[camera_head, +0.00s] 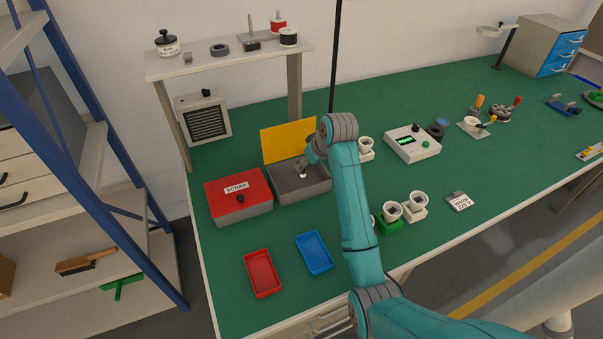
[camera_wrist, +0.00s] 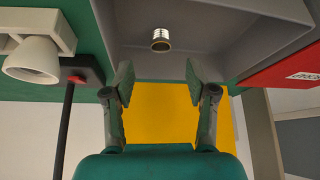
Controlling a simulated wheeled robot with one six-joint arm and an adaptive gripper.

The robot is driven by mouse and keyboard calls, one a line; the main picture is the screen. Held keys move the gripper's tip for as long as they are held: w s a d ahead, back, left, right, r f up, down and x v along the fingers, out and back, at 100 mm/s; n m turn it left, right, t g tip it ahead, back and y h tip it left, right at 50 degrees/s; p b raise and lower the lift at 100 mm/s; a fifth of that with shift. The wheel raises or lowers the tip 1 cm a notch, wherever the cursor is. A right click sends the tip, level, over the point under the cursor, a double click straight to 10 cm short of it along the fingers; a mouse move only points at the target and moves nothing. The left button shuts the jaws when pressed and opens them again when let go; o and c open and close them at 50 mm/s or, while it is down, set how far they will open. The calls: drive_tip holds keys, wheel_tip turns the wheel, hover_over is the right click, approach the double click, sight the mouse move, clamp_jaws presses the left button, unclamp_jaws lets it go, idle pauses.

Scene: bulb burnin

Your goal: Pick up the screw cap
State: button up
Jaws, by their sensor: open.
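The screw cap (camera_wrist: 161,40) is a small silver threaded ring with a dark opening. In the wrist view it lies in a grey open box (camera_wrist: 222,32). My gripper (camera_wrist: 159,77) is open and empty. Its two fingers stand apart on either side of the cap's line, and the cap shows beyond the fingertips, not between them. In the head view my gripper (camera_head: 304,166) reaches down over the grey box (camera_head: 303,193), and my arm hides part of the box's right side.
A yellow panel (camera_head: 288,142) stands upright behind the grey box. A red scrap box (camera_head: 238,197) adjoins its left side. White lamp sockets (camera_head: 366,146) stand to the right. Red (camera_head: 262,274) and blue (camera_head: 314,252) trays lie in front. The green bench (camera_head: 290,285) has free room around them.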

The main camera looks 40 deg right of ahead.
sight(304, 176)
drive_tip(key=shift+x, duration=2.65)
drive_tip(key=shift+s+a+f, duration=0.1)
drive_tip(key=shift+s+a, duration=0.05)
drive_tip(key=shift+c, duration=0.3)
drive_tip(key=c, duration=0.7)
